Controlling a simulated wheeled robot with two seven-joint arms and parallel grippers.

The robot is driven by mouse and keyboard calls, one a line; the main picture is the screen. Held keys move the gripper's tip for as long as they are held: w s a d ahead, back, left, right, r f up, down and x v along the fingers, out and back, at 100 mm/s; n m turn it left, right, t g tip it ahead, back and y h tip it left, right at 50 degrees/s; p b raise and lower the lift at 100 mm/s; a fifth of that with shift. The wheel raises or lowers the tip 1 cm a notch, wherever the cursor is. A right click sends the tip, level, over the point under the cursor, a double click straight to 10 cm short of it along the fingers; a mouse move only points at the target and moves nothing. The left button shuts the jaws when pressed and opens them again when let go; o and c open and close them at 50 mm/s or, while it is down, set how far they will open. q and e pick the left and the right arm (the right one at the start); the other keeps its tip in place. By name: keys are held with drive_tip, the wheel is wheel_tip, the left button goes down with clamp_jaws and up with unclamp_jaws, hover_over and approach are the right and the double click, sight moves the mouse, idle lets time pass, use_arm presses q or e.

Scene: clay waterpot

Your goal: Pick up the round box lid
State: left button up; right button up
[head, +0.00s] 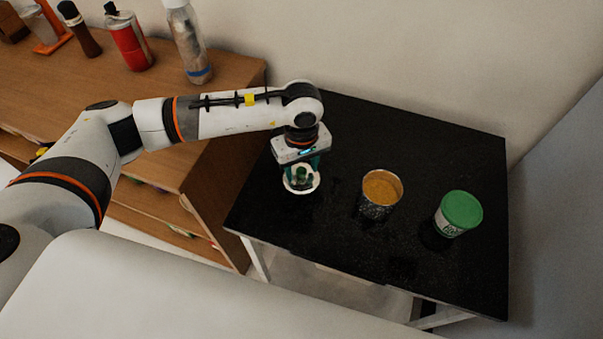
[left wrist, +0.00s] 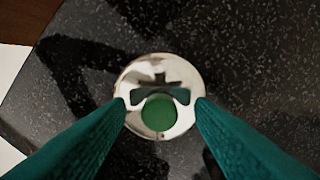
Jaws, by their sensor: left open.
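The round box lid (head: 290,187) lies on the black table as a pale shiny disc with a green middle. In the left wrist view the lid (left wrist: 148,72) shows as a reflective silver disc with a green round knob (left wrist: 159,112). My left gripper (head: 301,175) points down right over the lid. Its two teal fingers (left wrist: 161,103) are open, one on each side of the knob; I cannot tell whether the fingertips touch the disc. Part of the lid is hidden behind the fingers in the head view. My right gripper is not in view.
On the black speckled table (head: 330,125), an open tin (head: 375,210) with an orange-brown inside stands right of the gripper. A can with a green top (head: 460,208) stands further right. A wooden shelf (head: 190,100) with bottles and a red spray can (head: 130,45) is at the left.

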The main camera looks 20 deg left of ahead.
use_arm(q)
clamp_jaws()
drive_tip(key=shift+r, duration=0.1)
